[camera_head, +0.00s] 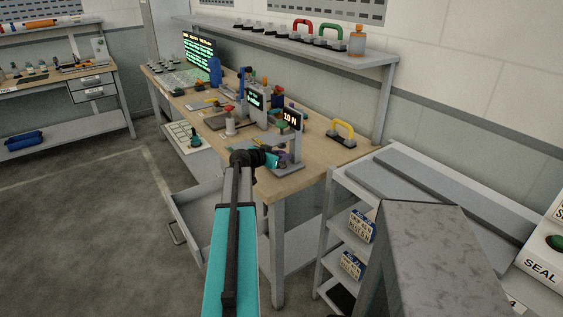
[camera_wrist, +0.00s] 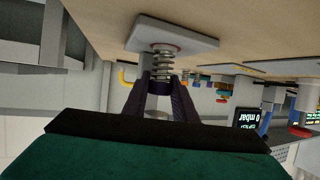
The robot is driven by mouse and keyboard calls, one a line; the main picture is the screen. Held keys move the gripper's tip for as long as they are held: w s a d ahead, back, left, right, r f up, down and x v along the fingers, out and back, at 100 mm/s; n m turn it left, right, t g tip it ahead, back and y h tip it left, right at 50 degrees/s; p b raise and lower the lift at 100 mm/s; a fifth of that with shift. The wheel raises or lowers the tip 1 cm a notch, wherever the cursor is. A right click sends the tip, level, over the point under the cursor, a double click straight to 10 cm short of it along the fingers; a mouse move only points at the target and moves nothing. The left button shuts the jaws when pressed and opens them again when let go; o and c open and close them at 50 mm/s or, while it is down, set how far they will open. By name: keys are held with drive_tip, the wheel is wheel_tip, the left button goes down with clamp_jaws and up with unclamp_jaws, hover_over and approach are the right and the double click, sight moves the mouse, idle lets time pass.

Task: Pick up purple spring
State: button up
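In the wrist view, which looks upside down, a coil spring (camera_wrist: 162,62) stands on a light grey base plate (camera_wrist: 190,40). It looks grey there; its purple colour is not clear. The two dark fingers of my gripper (camera_wrist: 162,80) are apart, one on each side of the spring's end. Whether they press on it cannot be told. In the head view my gripper (camera_head: 268,160) is at a small grey test stand with a "10 N" display (camera_head: 291,119). A small purple patch (camera_head: 284,156) shows by the fingertips, and my arm hides part of this spot.
The wooden bench (camera_head: 325,150) holds the stand near its front corner. A yellow handle (camera_head: 343,131) stands to the right, and a red-topped post (camera_head: 230,120) to the left. An open drawer (camera_head: 195,205) sticks out below. A grey shelf unit (camera_head: 345,200) stands at the right.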

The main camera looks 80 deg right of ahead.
sight(282, 152)
drive_tip(key=shift+c, duration=0.5)
drive_tip(key=shift+r, duration=0.1)
drive_tip(key=shift+r+b, duration=0.7)
drive_tip(key=shift+r, duration=0.95)
drive_tip(key=s+a+r+b, duration=0.1)
drive_tip(key=a+b, duration=0.3)
drive_tip(key=a, duration=0.9)
drive_tip(key=shift+s+a+b, duration=0.25)
drive_tip(key=shift+s+b, duration=0.05)
drive_tip(key=shift+s, duration=0.1)
drive_tip(key=shift+b, duration=0.35)
drive_tip(key=shift+a+b, duration=0.35)
drive_tip(key=shift+b, duration=0.9)
drive_tip(key=shift+a+b, duration=0.1)
drive_tip(key=shift+b, duration=0.3)
drive_tip(key=shift+s+a+b, duration=0.1)
drive_tip(key=shift+a+b, duration=0.25)
drive_tip(key=shift+b, duration=0.8)
